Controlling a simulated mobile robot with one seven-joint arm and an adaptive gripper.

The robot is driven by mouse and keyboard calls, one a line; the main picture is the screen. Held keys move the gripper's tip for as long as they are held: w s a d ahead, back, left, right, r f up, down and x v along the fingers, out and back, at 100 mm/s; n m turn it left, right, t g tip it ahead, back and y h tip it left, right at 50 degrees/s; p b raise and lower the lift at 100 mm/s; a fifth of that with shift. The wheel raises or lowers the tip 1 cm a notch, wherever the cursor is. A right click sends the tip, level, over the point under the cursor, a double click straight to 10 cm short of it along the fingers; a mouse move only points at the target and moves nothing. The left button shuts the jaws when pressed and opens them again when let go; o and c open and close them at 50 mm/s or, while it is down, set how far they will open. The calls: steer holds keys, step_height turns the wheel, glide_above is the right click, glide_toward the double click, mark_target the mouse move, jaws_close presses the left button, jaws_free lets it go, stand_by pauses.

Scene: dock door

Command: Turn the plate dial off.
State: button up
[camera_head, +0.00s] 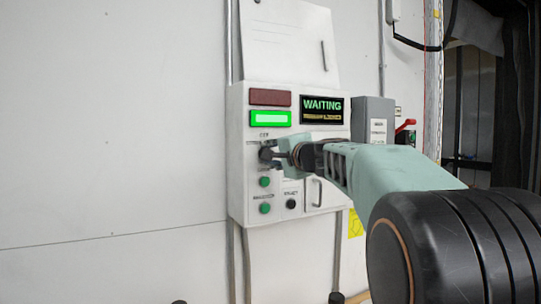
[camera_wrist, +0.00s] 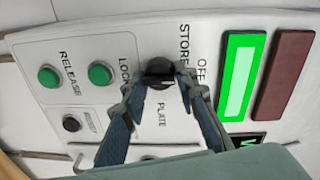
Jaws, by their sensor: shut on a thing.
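The plate dial (camera_wrist: 159,72) is a round black knob on the white control panel (camera_head: 238,205), with the words OFF, STORE, LOCK and PLATE printed around it in the wrist view. My gripper (camera_wrist: 162,85) has its two fingers on either side of the dial and is shut on it. In the head view my gripper (camera_head: 272,153) reaches the panel from the right and partly hides the dial (camera_head: 265,154). The dial's pointer mark is too unclear to tell which label it faces.
The panel has a lit green lamp (camera_head: 270,118), a dark red lamp (camera_head: 270,97), a WAITING display (camera_head: 321,110) and green buttons (camera_head: 264,182). A grey box (camera_head: 373,113) and a red-handled switch (camera_head: 405,126) are to the right. The wall at left is clear.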

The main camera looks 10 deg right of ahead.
steer(key=o, duration=1.1)
steer(key=shift+r, duration=0.1)
steer(key=shift+o, duration=0.2)
steer(key=v, duration=0.7)
steer(key=shift+s, duration=0.25)
steer(key=shift+d, duration=0.1)
